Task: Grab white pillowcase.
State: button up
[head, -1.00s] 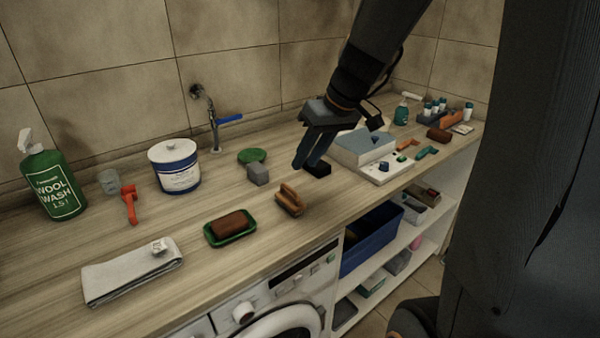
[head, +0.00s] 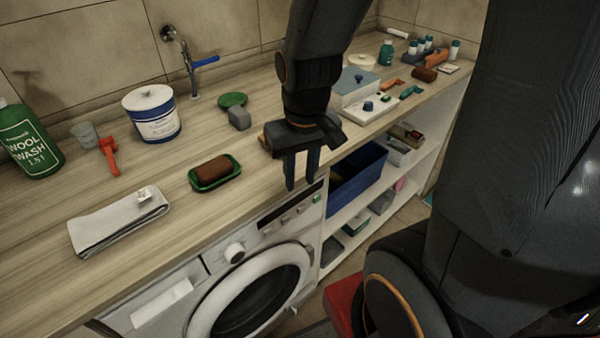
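The white pillowcase (head: 110,222) lies folded flat on the wooden counter at the left front, near the counter's edge. A small crumpled whitish piece (head: 143,195) sits on its right end. My gripper (head: 303,185) hangs over the counter's front edge, well to the right of the pillowcase and apart from it. Its two fingers point down with a narrow gap between them, and nothing shows between them.
A green dish with a brown block (head: 214,171) stands between the pillowcase and my gripper. Behind are a red tool (head: 109,154), a white-and-blue tub (head: 154,115), a green bottle (head: 27,142) and a tap (head: 188,65). A washing machine (head: 240,290) stands below.

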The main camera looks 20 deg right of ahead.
aim_at(90, 234)
jog(key=k, duration=0.5)
jog(key=u, duration=1.15)
jog(key=i, duration=0.3)
jog(key=z, duration=2.9)
jog(key=k, duration=0.75)
jog(key=u, duration=1.5)
jog(key=i, duration=0.5)
